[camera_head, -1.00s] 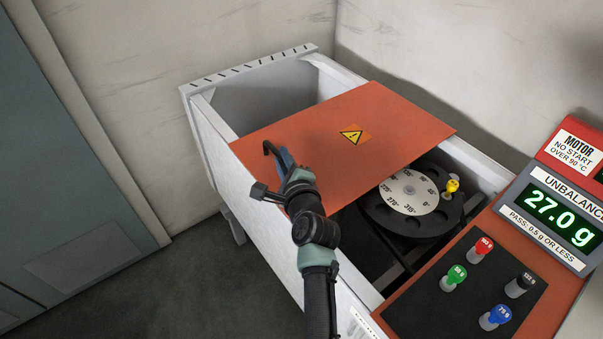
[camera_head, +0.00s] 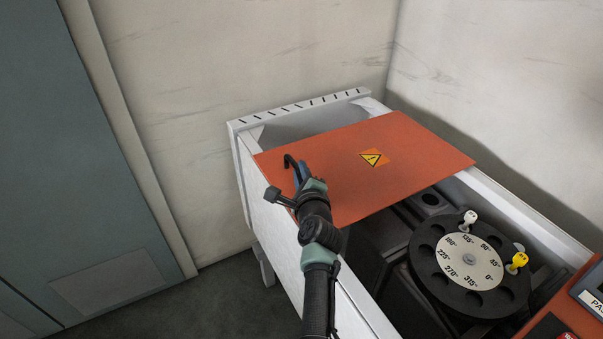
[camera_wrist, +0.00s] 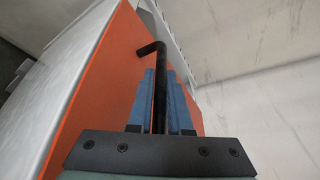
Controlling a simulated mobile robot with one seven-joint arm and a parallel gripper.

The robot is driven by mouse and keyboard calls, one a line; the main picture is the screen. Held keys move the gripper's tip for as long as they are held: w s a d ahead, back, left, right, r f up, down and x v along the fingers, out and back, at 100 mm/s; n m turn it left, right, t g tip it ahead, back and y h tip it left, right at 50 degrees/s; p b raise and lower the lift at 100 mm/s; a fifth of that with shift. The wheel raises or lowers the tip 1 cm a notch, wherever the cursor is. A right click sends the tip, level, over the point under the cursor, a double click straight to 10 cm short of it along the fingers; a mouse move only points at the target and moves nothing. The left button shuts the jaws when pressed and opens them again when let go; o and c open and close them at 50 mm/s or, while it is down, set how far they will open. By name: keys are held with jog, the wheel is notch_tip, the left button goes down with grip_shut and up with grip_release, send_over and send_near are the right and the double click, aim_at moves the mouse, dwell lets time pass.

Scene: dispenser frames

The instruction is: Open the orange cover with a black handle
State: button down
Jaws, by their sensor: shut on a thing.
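The orange cover (camera_head: 400,150) lies flat across the far part of the white open-topped cabinet (camera_head: 268,215), with a yellow warning triangle on it. Its black handle (camera_head: 291,162) stands near the cover's left edge. My gripper (camera_head: 301,172) is at the handle. In the wrist view, the blue fingers of my gripper (camera_wrist: 160,98) lie on both sides of the black handle (camera_wrist: 152,49), closed on it. The lower part of the handle is hidden between the fingers.
A black disc with a white angle dial (camera_head: 469,260) is exposed in front of the cover, with a white peg (camera_head: 470,217) and a yellow peg (camera_head: 517,260). A control panel (camera_head: 590,290) is at the lower right. Walls stand behind and right of the cabinet.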

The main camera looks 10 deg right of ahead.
jog(key=c, duration=0.8)
grip_release()
jog(key=shift+c, duration=0.2)
jog(key=p+v, duration=0.5)
jog(key=v, duration=0.8)
